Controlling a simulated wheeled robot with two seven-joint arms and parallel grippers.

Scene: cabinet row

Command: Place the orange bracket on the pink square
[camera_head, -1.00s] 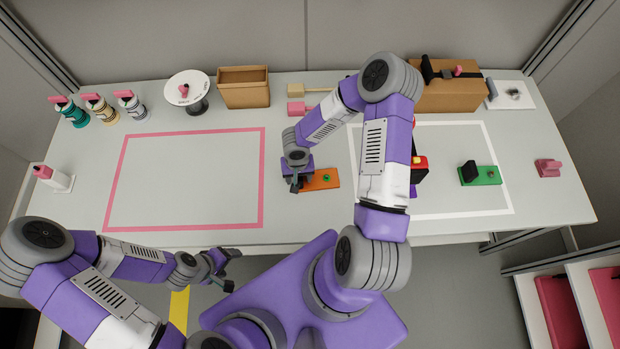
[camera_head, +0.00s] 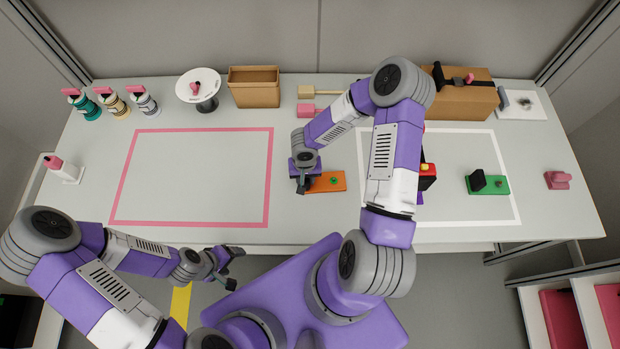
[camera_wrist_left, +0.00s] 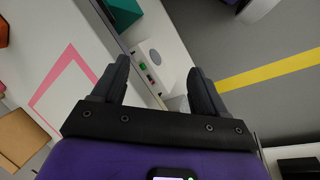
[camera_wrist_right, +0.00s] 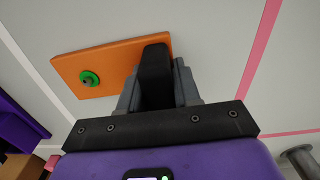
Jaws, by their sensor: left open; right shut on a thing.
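The orange bracket (camera_head: 329,182) is a flat orange plate with a green ring and an upright black block. It is between the pink square and the white outline. My right gripper (camera_head: 302,187) is shut on the black block at its left end. In the right wrist view the plate (camera_wrist_right: 115,65) sticks out to the left of the fingers (camera_wrist_right: 158,85). I cannot tell whether it touches the table. The pink square (camera_head: 269,180) is an empty outline left of the bracket. My left gripper (camera_head: 228,268) is open and empty, in front of the table edge.
A white outline (camera_head: 465,222) on the right holds a green bracket (camera_head: 492,185) and a red and black item (camera_head: 427,177), partly behind my right arm. Bottles (camera_head: 114,103), a round stand (camera_head: 206,104) and boxes (camera_head: 254,90) line the back. A pink piece (camera_head: 557,180) lies far right.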

